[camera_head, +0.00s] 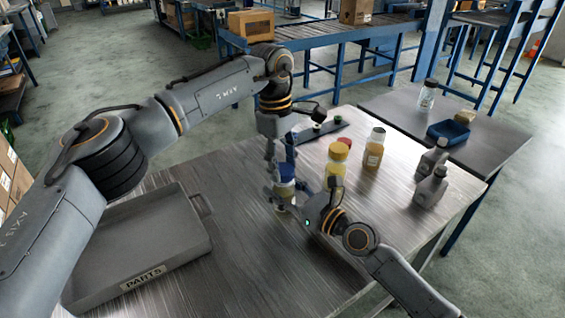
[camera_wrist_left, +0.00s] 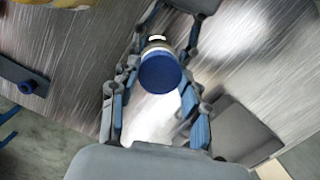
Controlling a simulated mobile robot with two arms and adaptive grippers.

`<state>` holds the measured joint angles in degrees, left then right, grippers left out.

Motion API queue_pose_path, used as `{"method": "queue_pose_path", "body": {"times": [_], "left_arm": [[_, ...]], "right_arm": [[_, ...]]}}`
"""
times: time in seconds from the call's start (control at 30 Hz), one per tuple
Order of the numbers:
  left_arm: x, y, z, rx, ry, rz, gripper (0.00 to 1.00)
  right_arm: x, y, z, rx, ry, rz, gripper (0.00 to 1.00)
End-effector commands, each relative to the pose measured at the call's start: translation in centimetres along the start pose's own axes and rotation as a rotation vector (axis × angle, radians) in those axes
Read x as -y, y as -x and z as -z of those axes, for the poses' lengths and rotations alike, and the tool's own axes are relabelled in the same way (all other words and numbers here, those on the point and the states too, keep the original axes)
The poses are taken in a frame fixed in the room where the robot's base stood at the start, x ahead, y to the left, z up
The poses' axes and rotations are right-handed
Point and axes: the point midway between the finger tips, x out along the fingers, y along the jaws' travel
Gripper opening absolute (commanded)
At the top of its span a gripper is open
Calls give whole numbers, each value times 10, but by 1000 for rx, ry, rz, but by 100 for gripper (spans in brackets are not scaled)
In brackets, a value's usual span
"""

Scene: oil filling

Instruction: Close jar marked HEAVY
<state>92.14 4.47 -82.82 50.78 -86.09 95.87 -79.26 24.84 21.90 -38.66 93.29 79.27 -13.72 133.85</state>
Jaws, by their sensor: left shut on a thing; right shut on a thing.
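A jar (camera_head: 285,187) with a blue lid (camera_head: 284,172) stands upright near the middle of the table. No HEAVY marking can be read on it. My left gripper (camera_head: 283,166) comes down from above and is shut on the blue lid. The lid also shows between the fingers in the left wrist view (camera_wrist_left: 161,72), with a bit of pale label behind it. My right gripper (camera_head: 286,201) reaches in from the right, low at the jar, and is shut on its body. The fingers hide much of the jar, and whether the lid is fully seated cannot be told.
A grey PARTS tray (camera_head: 140,279) lies at left. A dark plate (camera_head: 330,130) bears green caps. A side table (camera_head: 400,112) holds a blue bin (camera_head: 447,132).

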Motion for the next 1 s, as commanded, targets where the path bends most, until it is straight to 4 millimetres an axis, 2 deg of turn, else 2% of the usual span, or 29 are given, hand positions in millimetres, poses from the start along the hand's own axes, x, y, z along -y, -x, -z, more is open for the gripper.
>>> {"method": "queue_pose_path", "body": {"times": [0.4, 0.6, 0.77, 1.0], "left_arm": [[-2, 0, -1, -2, -882, 108, 36], [-2, 0, -1, -3, -1258, 154, 36], [-2, 0, -1, -2, -1397, 171, 36], [-2, 0, 0, -2, -1413, 172, 36]], "right_arm": [[0, 0, 1, -2, 0, -1, 0], [0, 0, 1, -2, 0, -1, 0], [0, 0, 1, -2, 0, -1, 0], [0, 0, 1, -2, 0, -1, 0]]}}
